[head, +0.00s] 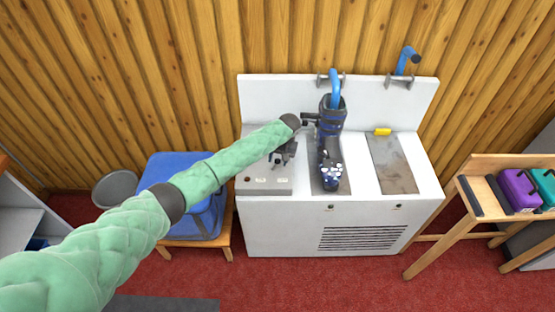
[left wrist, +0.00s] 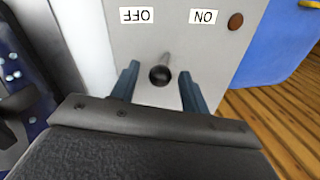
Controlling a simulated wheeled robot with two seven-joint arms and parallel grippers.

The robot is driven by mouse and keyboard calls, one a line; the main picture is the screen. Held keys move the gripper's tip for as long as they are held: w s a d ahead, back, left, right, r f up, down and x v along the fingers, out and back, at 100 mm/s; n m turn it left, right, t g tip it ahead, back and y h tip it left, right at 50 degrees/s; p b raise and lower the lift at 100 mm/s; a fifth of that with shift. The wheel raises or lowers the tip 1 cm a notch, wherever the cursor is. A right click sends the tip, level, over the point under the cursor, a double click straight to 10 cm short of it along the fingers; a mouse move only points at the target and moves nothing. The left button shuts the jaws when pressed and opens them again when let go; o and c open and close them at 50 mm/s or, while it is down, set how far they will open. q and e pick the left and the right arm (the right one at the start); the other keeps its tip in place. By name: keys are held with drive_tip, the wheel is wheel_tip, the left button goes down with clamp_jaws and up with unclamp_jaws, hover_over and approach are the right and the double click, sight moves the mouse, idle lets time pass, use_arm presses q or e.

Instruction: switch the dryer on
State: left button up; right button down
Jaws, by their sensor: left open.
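The dryer (head: 355,232) is a white cabinet against the plank wall. Its grey control box (head: 265,186) is at the left of the top. In the left wrist view a switch lever with a black ball knob (left wrist: 160,75) stands on the box, its tip slightly to the OFF side. The OFF label (left wrist: 137,15) and ON label (left wrist: 203,16) appear upside down. A round brownish-red lamp (left wrist: 235,21) beside ON looks unlit. My left gripper (head: 281,155) is over the box; its open fingers (left wrist: 160,84) are on either side of the knob, with gaps. My right gripper is out of view.
A dark blue boot (head: 329,150) stands on the dryer right beside my left gripper, under a blue hose (head: 335,82). A yellow piece (head: 382,132) lies farther right. A blue bin (head: 180,168) on a wooden stand is left of the dryer.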

use_arm(q)
drive_tip(key=shift+a+f, duration=0.2)
drive_tip(key=shift+f, duration=0.7)
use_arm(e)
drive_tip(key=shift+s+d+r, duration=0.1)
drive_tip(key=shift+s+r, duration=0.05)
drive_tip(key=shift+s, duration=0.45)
use_arm(q)
clamp_jaws()
drive_tip(key=shift+w, duration=0.1)
